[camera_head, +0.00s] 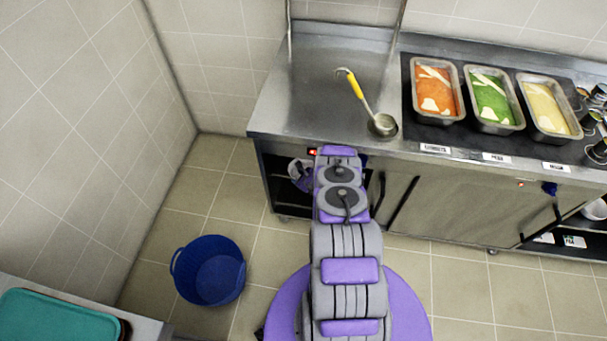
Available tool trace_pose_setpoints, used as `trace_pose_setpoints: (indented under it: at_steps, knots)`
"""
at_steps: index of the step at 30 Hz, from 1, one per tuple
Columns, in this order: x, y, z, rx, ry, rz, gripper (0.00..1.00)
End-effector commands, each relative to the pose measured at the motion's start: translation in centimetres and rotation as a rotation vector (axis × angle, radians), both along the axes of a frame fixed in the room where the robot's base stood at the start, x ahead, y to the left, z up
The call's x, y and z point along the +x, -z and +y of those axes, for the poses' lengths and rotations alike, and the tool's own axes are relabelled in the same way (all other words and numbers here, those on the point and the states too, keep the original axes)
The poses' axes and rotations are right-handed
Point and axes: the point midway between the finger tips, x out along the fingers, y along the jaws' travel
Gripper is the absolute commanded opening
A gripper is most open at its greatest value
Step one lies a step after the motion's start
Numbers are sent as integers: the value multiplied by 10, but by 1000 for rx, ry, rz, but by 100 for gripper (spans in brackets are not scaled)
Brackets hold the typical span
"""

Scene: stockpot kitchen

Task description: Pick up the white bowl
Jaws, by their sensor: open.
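A white bowl-like object (595,209) sits at the far right edge of the view, in the open shelf space under the counter. It is cut off by the picture's edge. My arm reaches forward from the bottom centre toward the counter front. My gripper (301,175) shows small and partly hidden behind the arm, at the dark open space under the counter's left end. It is open, and nothing can be made out between its fingers. It is far to the left of the white object.
The steel counter (325,60) holds a yellow-handled ladle (357,88) and orange, green and cream food trays (434,89). A blue basket (210,270) stands on the floor at left. A teal tray (55,316) is at bottom left. The tiled floor at right is clear.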

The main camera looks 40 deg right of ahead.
Motion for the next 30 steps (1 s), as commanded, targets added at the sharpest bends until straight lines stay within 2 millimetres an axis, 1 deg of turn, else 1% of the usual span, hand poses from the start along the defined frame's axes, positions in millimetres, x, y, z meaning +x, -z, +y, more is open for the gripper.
trace_pose_setpoints:
  at_steps: [1,3,6,10,16,17,30]
  knots:
    - [5,7,2,-1,-2,-1,43]
    - [10,13,2,-2,-1,2,43]
    - [18,18,2,-2,-2,-1,43]
    - [21,21,0,5,-1,-1,43]
    - [21,21,0,6,0,0,43]
    - [21,21,0,5,-1,0,41]
    - [21,19,1,1,-1,0,0]
